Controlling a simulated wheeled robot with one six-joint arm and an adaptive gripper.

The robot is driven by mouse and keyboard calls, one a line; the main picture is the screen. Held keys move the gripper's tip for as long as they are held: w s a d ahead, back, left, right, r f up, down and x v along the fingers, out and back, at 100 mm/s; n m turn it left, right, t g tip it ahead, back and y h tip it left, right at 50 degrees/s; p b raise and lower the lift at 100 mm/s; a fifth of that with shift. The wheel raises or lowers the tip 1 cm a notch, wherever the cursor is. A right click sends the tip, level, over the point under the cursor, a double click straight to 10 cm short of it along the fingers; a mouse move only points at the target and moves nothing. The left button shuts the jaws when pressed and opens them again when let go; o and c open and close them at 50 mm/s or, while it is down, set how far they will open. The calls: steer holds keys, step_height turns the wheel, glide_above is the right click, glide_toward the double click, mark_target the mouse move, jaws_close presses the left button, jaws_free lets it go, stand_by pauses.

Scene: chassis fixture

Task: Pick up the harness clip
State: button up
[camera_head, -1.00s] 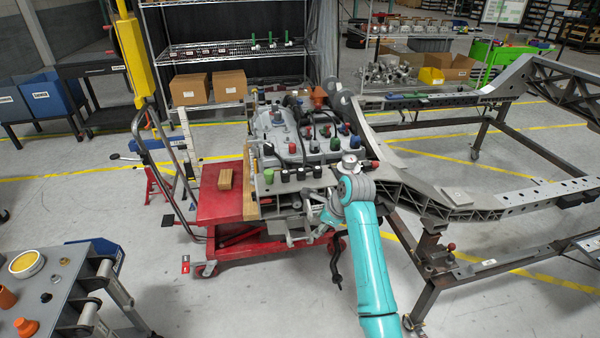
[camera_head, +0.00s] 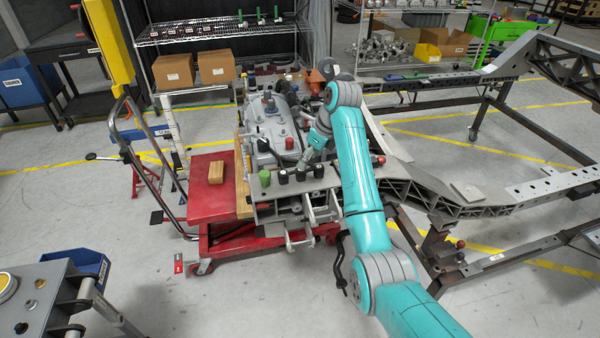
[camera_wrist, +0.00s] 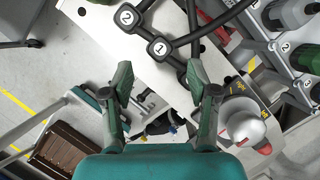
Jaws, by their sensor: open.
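Black numbered blocks on dark cables are the likeliest harness clips, though I cannot be sure which part the task means. In the wrist view the block marked 1 (camera_wrist: 159,47) sits on a pale plate just beyond my fingertips. The block marked 2 (camera_wrist: 127,16) is farther up and left. My gripper (camera_wrist: 160,80) is open, and nothing shows held between its fingers. In the head view my gripper (camera_head: 305,164) is over the front edge of the grey assembly, close to several small black blocks (camera_head: 283,177). My arm hides part of the assembly's right side.
The grey assembly (camera_head: 268,128) stands on a red cart (camera_head: 212,192) with a wooden block (camera_head: 216,172) on its left. A metal chassis frame (camera_head: 425,190) runs close on the right. A silver-and-red knob (camera_wrist: 245,125) is right of my fingers. Other dark cables cross the plate.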

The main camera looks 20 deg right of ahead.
mark_target(301, 174)
steer(key=shift+x, duration=3.4)
steer(key=c, duration=0.9)
